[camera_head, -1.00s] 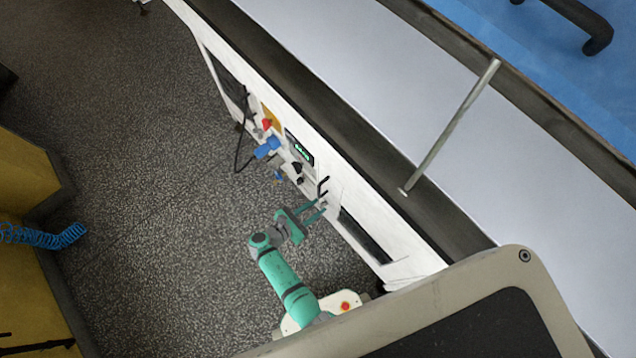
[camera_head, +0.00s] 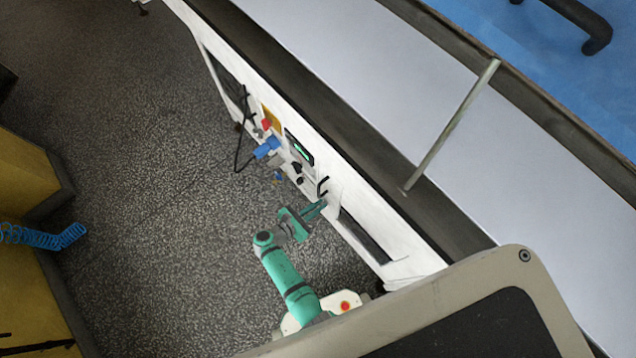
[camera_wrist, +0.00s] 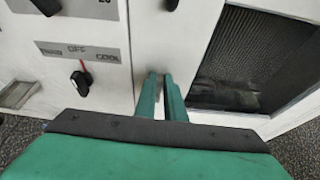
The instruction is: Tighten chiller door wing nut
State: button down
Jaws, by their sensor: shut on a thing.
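My gripper (camera_head: 318,208) is at the white side panel of the machine, just below a black handle (camera_head: 322,186). In the wrist view the two green fingers of my gripper (camera_wrist: 161,78) are close together, with their tips against or very near the white chiller door (camera_wrist: 172,45). The wing nut itself cannot be made out; the fingertips hide whatever is between them. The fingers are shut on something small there.
Left of the fingers, a black knob (camera_wrist: 80,80) sits under an OFF/COOL label. Right of them is a dark mesh grille (camera_wrist: 250,60). Blue plugs (camera_head: 267,148) and a green display (camera_head: 300,147) are further up the panel. The grey floor (camera_head: 170,200) is clear.

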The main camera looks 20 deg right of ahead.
jog(key=m+t, duration=0.1)
jog(key=s+m, duration=0.1)
jog(key=shift+s+d+f+m+t+y, duration=0.1)
jog(key=shift+d+f+m+t+y, duration=0.1)
jog(key=shift+m+t+y, duration=0.15)
jog(key=shift+s+d+f+m+t+h, duration=0.1)
jog(key=shift+s+f+m+t+h, duration=0.25)
jog(key=shift+m+t, duration=0.95)
jog(key=shift+s+d+f+m+t+h, duration=0.2)
jog(key=shift+f+m+t, duration=0.4)
jog(key=shift+m, duration=1.55)
jog(key=shift+s+d+f+m+t+h, duration=0.1)
jog(key=shift+s+f+m+t, duration=0.3)
jog(key=shift+m+t, duration=0.9)
jog(key=shift+f+m+g, duration=0.1)
jog(key=shift+m+g, duration=0.35)
jog(key=shift+m, duration=0.15)
jog(key=c, duration=1.8)
grip_release()
jog(key=shift+c, duration=0.2)
jog(key=shift+w, duration=0.1)
jog(key=shift+a, duration=0.1)
